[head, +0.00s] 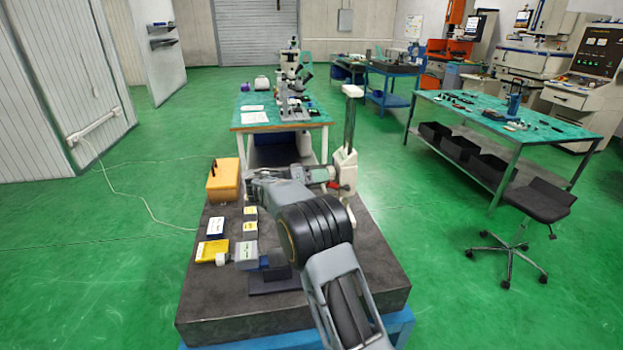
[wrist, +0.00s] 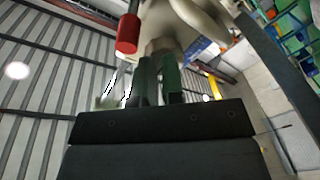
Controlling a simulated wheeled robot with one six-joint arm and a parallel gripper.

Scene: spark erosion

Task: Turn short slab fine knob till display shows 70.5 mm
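A white height gauge (head: 344,172) with a tall dark green column stands at the back right of the dark stone slab (head: 215,310). It has red parts near the middle. My gripper (head: 328,178) reaches across to its left side, at the level of the red parts. In the wrist view the two dark green fingers (wrist: 160,62) stand close together with a narrow gap, their tips against or just before a pale, blurred part. A red cylinder (wrist: 127,33) is beside them, upper left. The fine knob cannot be made out, and no display reading is legible.
On the slab's left are a yellow-orange box (head: 223,180), small labelled blocks (head: 250,228), a grey box (head: 244,253) and a low dark block (head: 270,282). A microscope table (head: 252,122) stands behind. A stool (head: 536,203) and workbench (head: 560,130) are at right, across open green floor.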

